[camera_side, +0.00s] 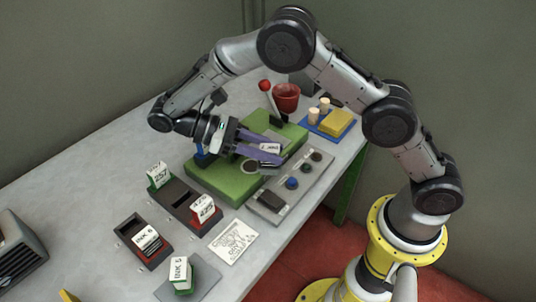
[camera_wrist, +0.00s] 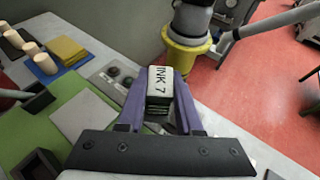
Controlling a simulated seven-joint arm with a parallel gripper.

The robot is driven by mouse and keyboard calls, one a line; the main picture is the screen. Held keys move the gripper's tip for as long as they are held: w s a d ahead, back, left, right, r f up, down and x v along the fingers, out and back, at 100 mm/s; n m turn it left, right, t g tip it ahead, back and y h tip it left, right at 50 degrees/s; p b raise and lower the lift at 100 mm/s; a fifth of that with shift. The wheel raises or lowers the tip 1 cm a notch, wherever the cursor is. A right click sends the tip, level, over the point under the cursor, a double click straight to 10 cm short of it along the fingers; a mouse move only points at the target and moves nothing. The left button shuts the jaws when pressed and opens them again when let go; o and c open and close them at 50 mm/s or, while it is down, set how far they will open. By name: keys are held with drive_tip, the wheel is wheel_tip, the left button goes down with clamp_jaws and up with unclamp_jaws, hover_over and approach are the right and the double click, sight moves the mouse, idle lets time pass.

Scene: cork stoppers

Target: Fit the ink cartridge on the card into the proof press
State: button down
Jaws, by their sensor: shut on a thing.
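My gripper (camera_side: 266,153) has purple fingers and is shut on a white-labelled ink cartridge (camera_wrist: 160,88), which reads "INK 7" in the wrist view. The cartridge also shows in the side view (camera_side: 269,148), held above the press. The green proof press (camera_side: 225,182) has a lever with a red ball (camera_side: 265,86) at its back. A pale plate (camera_wrist: 84,114) lies on the press in the wrist view. A white card (camera_side: 233,241) with dark writing lies on the table in front of the press; I cannot read its writing.
Black holders (camera_side: 178,193) with labelled cartridges stand left of the card. Another cartridge (camera_side: 180,272) stands on a grey mat at the front. A red cup (camera_side: 286,97) and a blue tray (camera_side: 313,126) are behind.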

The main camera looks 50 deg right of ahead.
drive_tip(key=shift+w+d+h, duration=0.15)
drive_tip(key=shift+d+h, duration=0.15)
drive_tip(key=w+d+r+n+t+h, duration=0.3)
drive_tip(key=w+d+r+n+t, duration=0.15)
drive_tip(key=w, duration=0.25)
drive_tip(key=w+d+r+n+t+h, duration=0.2)
drive_tip(key=w+d+r+n+t, duration=0.2)
drive_tip(key=w+n+t, duration=0.25)
drive_tip(key=shift+w+a+f, duration=0.35)
drive_tip(key=shift+a+f, duration=0.15)
drive_tip(key=shift+f, duration=0.75)
drive_tip(key=shift+w+a+f, duration=0.35)
drive_tip(key=shift+a+f, duration=0.1)
drive_tip(key=shift+f, duration=0.8)
drive_tip(key=shift+w+a+f, duration=0.35)
drive_tip(key=shift+a+f, duration=0.15)
drive_tip(key=shift+f, duration=0.75)
drive_tip(key=shift+f, duration=0.9)
